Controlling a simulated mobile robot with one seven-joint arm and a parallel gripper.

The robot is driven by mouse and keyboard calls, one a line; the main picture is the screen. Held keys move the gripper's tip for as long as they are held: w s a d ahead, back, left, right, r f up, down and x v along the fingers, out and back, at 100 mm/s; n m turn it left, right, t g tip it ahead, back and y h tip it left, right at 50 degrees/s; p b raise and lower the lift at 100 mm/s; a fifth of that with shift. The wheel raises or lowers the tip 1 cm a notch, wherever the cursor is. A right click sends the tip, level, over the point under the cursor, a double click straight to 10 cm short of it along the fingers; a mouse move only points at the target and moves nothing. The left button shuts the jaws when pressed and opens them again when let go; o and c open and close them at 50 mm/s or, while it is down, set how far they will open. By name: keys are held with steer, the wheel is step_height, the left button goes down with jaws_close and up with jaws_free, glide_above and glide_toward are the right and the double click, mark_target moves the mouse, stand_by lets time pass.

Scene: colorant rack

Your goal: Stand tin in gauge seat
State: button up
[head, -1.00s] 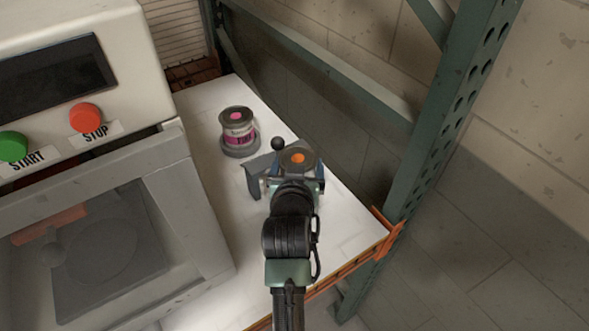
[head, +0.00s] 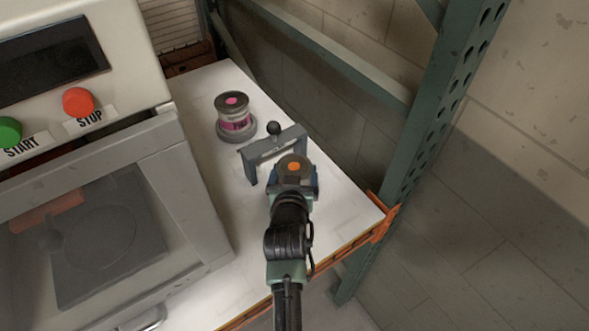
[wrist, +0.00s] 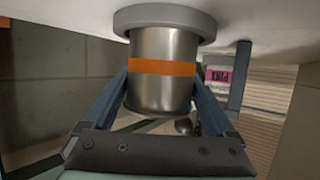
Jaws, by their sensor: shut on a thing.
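The tin (head: 294,168), with a dark lid and an orange dot, is between the fingers of my gripper (head: 295,184). In the wrist view it is a metal cylinder (wrist: 165,85) with an orange band, and my gripper (wrist: 163,96) is shut on its sides. A wide grey ring (wrist: 165,20) is at the tin's shelf-side end; I cannot tell whether it is a seat or the tin's own rim. A grey arch (head: 290,137) with a black ball knob stands just behind the tin. Whether the tin touches the shelf is unclear.
A pink-labelled tin (head: 233,110) stands on a round grey base (head: 236,132) behind and left of the arch. A machine with START and STOP buttons (head: 78,101) fills the left. A green rack post (head: 425,120) stands right of the white shelf (head: 340,205).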

steer(key=o, duration=1.5)
steer(key=shift+f, duration=0.1)
steer(key=shift+s+r, duration=0.15)
steer(key=shift+r, duration=0.05)
steer(key=d+v, duration=0.1)
steer(key=v, duration=1.1)
steer(key=w+r+t, duration=0.2)
steer(key=r+t, duration=0.1)
steer(key=r, duration=1.1)
steer(key=w+r+t, duration=0.2)
steer(key=r+t, duration=0.2)
steer(key=r, duration=1)
steer(key=s+r+t, duration=0.2)
steer(key=s+r, duration=0.2)
steer(key=r, duration=0.4)
steer(key=s+r+t, duration=0.2)
steer(key=s+r, duration=0.2)
steer(key=r, duration=0.4)
steer(key=s+r+t+y, duration=0.1)
steer(key=s+r+t, duration=0.2)
steer(key=r, duration=0.6)
steer(key=shift+s+a+n, duration=0.15)
steer(key=shift+s+n, duration=0.25)
steer(key=shift+s, duration=0.55)
